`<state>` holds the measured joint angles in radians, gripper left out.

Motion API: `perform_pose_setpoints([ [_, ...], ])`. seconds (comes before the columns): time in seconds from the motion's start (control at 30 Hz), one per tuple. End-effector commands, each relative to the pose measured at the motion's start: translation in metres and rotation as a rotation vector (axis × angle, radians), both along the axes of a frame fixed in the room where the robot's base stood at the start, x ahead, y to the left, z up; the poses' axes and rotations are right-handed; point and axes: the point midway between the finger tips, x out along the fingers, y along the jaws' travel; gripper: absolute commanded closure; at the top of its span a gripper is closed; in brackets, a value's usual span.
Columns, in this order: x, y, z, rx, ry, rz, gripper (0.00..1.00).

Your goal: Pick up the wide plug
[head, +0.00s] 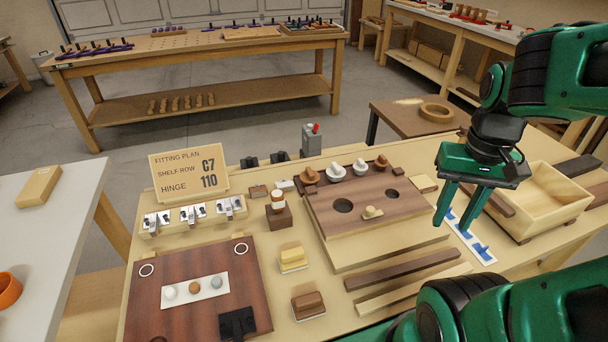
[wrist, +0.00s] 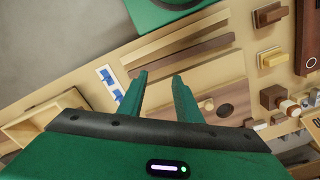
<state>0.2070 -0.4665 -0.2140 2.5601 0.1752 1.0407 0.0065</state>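Several mushroom-shaped plugs stand in a row along the back of the dark board (head: 330,212). They are a brown plug (head: 310,174), a white plug (head: 335,171), a second white plug (head: 361,168) and a brown plug (head: 382,162) at the right end. I cannot tell which is the wide plug. The board has two round holes, and a small pale wooden knob (head: 372,212) sits on its front part. My gripper (head: 453,226) is open and empty, to the right of the board. In the wrist view its fingers (wrist: 160,76) are apart with nothing between them.
An open wooden bin (head: 545,205) and a white strip with blue marks (head: 480,250) lie right of the board. A dark bar (head: 402,269) lies in front. A yellow block (head: 293,257) and a brown block (head: 308,304) stand left. A sign (head: 190,173) stands behind.

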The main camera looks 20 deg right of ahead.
Motion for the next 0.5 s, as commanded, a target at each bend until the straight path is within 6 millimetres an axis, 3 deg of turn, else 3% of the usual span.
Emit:
perform_pose_setpoints([
  [0.2,0.0,0.0,0.0,0.0,0.0,0.0,0.66],
  [0.3,-0.008,0.0,0.006,0.0,-0.013,0.015,0.42],
  [0.33,-0.007,0.0,0.007,0.0,-0.015,0.027,0.39],
  [0.5,0.032,0.001,0.015,0.001,-0.011,0.232,0.39],
])
